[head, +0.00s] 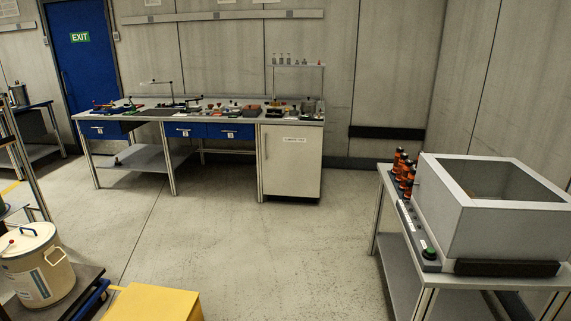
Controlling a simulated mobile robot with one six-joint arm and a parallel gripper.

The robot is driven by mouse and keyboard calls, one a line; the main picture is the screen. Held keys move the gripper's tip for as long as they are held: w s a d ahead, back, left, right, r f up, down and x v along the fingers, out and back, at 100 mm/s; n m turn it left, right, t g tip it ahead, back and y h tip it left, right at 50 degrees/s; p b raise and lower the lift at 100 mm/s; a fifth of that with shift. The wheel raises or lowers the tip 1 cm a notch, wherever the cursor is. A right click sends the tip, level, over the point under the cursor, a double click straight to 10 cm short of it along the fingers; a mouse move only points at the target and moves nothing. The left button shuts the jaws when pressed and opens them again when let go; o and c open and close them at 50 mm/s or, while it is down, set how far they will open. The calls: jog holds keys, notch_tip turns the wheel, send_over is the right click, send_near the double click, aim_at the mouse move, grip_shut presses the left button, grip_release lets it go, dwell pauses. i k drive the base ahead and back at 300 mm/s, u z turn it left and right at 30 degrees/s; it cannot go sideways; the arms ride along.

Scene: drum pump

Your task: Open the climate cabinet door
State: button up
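The climate cabinet (291,178) is a pale, boxy unit under the right end of the long workbench at the back wall. Its front door is shut and faces me, with a small printed label high on it. A thin vertical handle seems to show near the door's left edge, but it is too small to be sure. My gripper is not in view.
The workbench (150,113) has blue drawers and many small items on top. Open floor (260,245) lies before the cabinet. A table with a grey open-topped enclosure (510,230) stands at right. A cream drum (40,285) stands at lower left. A blue exit door (82,70) is behind.

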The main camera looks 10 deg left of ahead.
aim_at(291, 155)
jog(key=u, duration=0.15)
jog(key=i, duration=1.15)
jog(key=u, duration=0.45)
jog(key=i, duration=1.6)
jog(key=u, duration=0.6)
jog(key=i, duration=0.9)
jog(key=u, duration=0.6)
jog(key=i, duration=1)
jog(key=u, duration=0.5)
jog(key=i, duration=0.65)
jog(key=u, duration=0.15)
